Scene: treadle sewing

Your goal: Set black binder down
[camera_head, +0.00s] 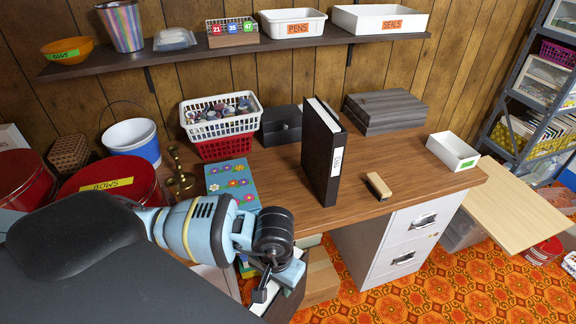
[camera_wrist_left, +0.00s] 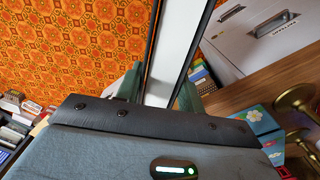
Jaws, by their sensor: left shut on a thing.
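A black binder (camera_head: 323,155) with a white spine label stands upright on the wooden desk. My left gripper (camera_head: 280,280) is off the desk's front left edge, apart from that binder. In the left wrist view, my left gripper (camera_wrist_left: 160,92) is shut on a second binder-like thing (camera_wrist_left: 176,45) with black covers and white pages between them. In the head view only a small dark and white part of this held thing shows by the gripper; my wrist hides much of it. My right gripper is not in view.
A tan block-shaped thing (camera_head: 378,186), a flowered box (camera_head: 232,184) and a white tray (camera_head: 452,151) are on the desk. A white basket (camera_head: 221,118) and a grey box (camera_head: 385,112) stand behind. Bare desktop (camera_head: 420,180) lies right of the binder.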

